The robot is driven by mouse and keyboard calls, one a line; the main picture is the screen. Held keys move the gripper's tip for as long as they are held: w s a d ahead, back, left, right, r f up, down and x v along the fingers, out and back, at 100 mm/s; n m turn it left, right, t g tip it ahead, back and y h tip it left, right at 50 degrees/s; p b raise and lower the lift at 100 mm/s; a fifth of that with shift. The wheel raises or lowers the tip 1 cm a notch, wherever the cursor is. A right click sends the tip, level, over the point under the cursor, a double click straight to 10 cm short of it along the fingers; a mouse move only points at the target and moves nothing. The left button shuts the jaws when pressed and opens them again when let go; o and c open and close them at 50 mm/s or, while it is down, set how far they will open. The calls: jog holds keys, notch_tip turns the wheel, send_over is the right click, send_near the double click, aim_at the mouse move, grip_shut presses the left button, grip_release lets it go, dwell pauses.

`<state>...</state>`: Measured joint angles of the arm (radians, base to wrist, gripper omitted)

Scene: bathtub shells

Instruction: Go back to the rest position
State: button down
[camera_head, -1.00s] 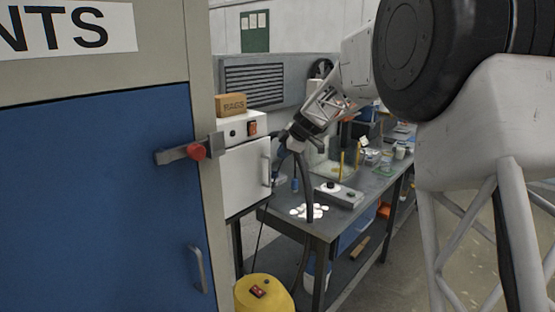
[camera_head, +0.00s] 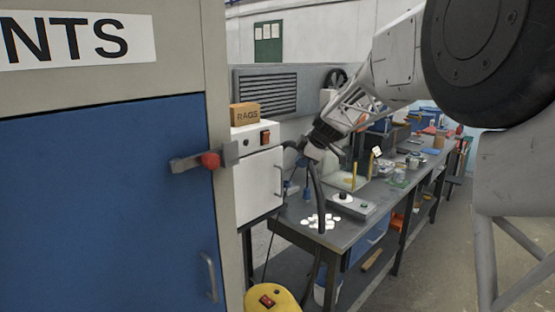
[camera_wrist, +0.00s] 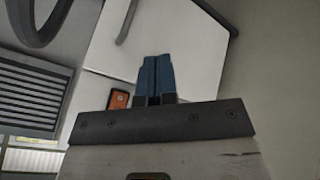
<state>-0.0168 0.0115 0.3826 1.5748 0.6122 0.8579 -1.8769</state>
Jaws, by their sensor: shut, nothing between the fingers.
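My gripper shows in the wrist view (camera_wrist: 153,78) with its two blue fingers side by side, shut and empty. The fingers point toward the front of a white box cabinet (camera_wrist: 190,50) with a dark handle. In the head view my arm reaches in from the upper right. My gripper (camera_head: 302,161) is small there, in front of the right side of the white cabinet (camera_head: 257,182) and above the near end of the grey workbench (camera_head: 290,232). Whether the fingers touch the cabinet cannot be told.
A tall blue-doored cabinet (camera_head: 110,215) with a red-knobbed latch (camera_head: 210,160) fills the left. A RAGS box (camera_head: 245,115) sits on the white cabinet. White pieces (camera_head: 320,221) and a small grey device (camera_head: 350,204) lie on the bench. A yellow container (camera_head: 272,300) stands below. Floor at right is open.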

jog(key=s+d+r+m+h, duration=0.1)
jog(key=s+d+m, duration=0.15)
jog(key=s, duration=0.65)
jog(key=s+d+m+g+h, duration=0.1)
jog(key=s+m, duration=0.2)
jog(key=s, duration=0.6)
jog(key=s+d+r+m+h, duration=0.1)
jog(key=s+m, duration=0.2)
jog(key=s, duration=0.7)
jog(key=s+d+f+m+h, duration=0.1)
jog(key=s+f+m, duration=0.2)
jog(key=s, duration=0.5)
jog(key=s+d+f+m, duration=0.2)
jog(key=s+f+m, duration=0.1)
jog(key=s, duration=0.6)
jog(key=s+d+f+m+h, duration=0.1)
jog(key=s+d+f+m, duration=0.1)
jog(key=s, duration=0.7)
jog(key=shift+f+m+g+h, duration=0.3)
jog(key=shift+f+m+g, duration=0.1)
jog(key=shift+f+m, duration=0.3)
jog(key=shift+r, duration=0.1)
